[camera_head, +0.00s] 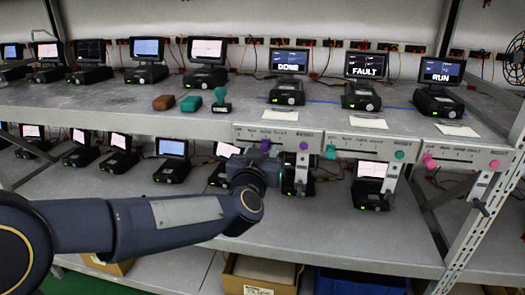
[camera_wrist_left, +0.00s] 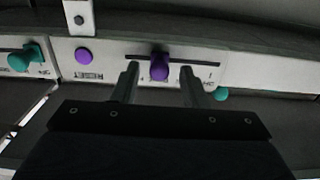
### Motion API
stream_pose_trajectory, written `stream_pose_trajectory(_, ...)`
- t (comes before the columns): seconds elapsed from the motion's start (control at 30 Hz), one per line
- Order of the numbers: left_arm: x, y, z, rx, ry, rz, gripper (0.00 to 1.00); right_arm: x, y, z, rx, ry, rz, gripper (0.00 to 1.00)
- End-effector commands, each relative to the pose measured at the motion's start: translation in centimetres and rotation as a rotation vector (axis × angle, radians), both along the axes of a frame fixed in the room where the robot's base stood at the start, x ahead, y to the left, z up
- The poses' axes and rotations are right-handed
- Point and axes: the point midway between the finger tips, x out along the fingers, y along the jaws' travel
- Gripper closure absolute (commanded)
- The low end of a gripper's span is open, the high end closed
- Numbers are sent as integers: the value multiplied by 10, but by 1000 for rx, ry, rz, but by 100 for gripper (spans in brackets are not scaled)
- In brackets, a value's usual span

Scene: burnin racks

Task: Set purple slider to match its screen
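The purple slider (camera_head: 265,145) is a knob on a white panel on the front edge of the upper shelf. In the left wrist view, which looks upside down, the purple slider (camera_wrist_left: 159,67) sits in a dark slot, somewhat nearer the purple button's end. The purple button (camera_wrist_left: 84,56) is beside the slot; it also shows in the head view (camera_head: 303,146). The screen (camera_head: 289,61) above this panel reads DONE. My left gripper (camera_wrist_left: 159,76) is open, with one finger on each side of the purple slider and visible gaps. My right gripper is out of view.
A teal slider (camera_head: 330,152) and a pink slider (camera_head: 429,161) are on panels to the right. Screens read FAULT (camera_head: 369,66) and RUN (camera_head: 441,71). A rack post (camera_head: 474,225) is at the right.

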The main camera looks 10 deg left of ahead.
Motion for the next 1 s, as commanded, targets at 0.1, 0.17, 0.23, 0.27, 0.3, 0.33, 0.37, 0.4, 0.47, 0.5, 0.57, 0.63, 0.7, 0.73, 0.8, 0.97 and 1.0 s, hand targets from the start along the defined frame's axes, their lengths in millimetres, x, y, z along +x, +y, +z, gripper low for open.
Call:
stream_pose_trajectory(0.1,-20,0,1,0,-1,-4,60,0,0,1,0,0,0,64)
stream_pose_trajectory(0.17,-31,0,2,0,-1,-3,60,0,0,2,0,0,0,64)
stream_pose_trajectory(0.23,-43,1,1,1,-1,-4,60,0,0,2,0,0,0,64)
stream_pose_trajectory(0.27,-48,1,1,1,-1,-3,60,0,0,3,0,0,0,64)
stream_pose_trajectory(0.3,-54,1,1,0,-1,-3,60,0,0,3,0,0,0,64)
stream_pose_trajectory(0.33,-57,1,1,0,0,-3,60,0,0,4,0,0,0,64)
stream_pose_trajectory(0.37,-61,1,1,0,0,-3,60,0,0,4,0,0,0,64)
stream_pose_trajectory(0.4,-64,2,0,0,0,-2,60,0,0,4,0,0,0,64)
stream_pose_trajectory(0.47,-68,2,0,0,-1,-1,60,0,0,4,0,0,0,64)
stream_pose_trajectory(0.5,-70,2,0,0,0,-1,60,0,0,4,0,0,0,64)
stream_pose_trajectory(0.57,-71,2,-1,0,1,-1,60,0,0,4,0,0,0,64)
stream_pose_trajectory(0.63,-71,2,-1,0,1,-1,60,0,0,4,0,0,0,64)
stream_pose_trajectory(0.7,-71,2,-1,0,1,-1,60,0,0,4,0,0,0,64)
stream_pose_trajectory(0.73,-71,2,-1,0,1,-1,60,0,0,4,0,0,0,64)
stream_pose_trajectory(0.8,-71,2,0,0,1,-1,60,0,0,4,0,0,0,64)
stream_pose_trajectory(0.97,-78,10,12,-39,29,-57,60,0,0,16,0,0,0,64)
stream_pose_trajectory(1.0,-84,15,16,-61,51,-90,60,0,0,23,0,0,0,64)
